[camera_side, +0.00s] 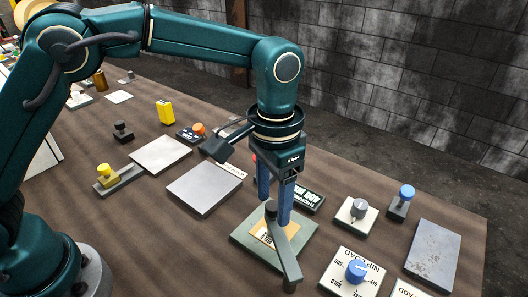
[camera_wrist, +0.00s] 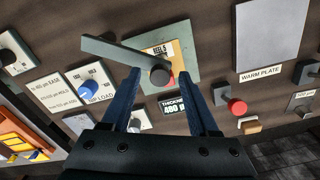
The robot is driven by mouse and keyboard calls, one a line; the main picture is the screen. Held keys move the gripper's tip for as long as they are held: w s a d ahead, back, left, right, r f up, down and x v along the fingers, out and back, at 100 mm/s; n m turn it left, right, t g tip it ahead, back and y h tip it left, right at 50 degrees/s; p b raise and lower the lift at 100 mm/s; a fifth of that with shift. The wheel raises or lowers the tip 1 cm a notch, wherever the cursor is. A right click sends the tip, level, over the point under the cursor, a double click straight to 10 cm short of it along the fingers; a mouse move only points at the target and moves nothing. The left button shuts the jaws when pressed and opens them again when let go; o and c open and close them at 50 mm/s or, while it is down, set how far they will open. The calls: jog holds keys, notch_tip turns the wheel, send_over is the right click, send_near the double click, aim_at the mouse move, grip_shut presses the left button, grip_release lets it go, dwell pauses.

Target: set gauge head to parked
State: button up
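A grey swing arm (camera_side: 286,256) with a dark round pivot sits on a green plate (camera_side: 303,240) and points toward the front. It looks like the gauge head, but no label naming it is readable. In the wrist view the arm (camera_wrist: 112,51) reaches left from its pivot knob (camera_wrist: 160,76). A tan card (camera_wrist: 160,48) with partly hidden lettering lies under it. My gripper (camera_side: 274,212) points down over the plate with its blue fingers apart. In the wrist view my gripper (camera_wrist: 159,73) has a fingertip on each side of the knob, with gaps visible. Its fingers hold nothing.
A thickness display (camera_side: 309,199) stands just behind the plate. A blue nip load knob (camera_side: 357,270), a grey knob (camera_side: 359,209) and a blue-topped lever (camera_side: 405,194) are to the right. A red knob (camera_wrist: 236,105) and the warm plate (camera_wrist: 267,35) are on the other side.

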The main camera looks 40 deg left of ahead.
grip_shut()
dwell(1.3)
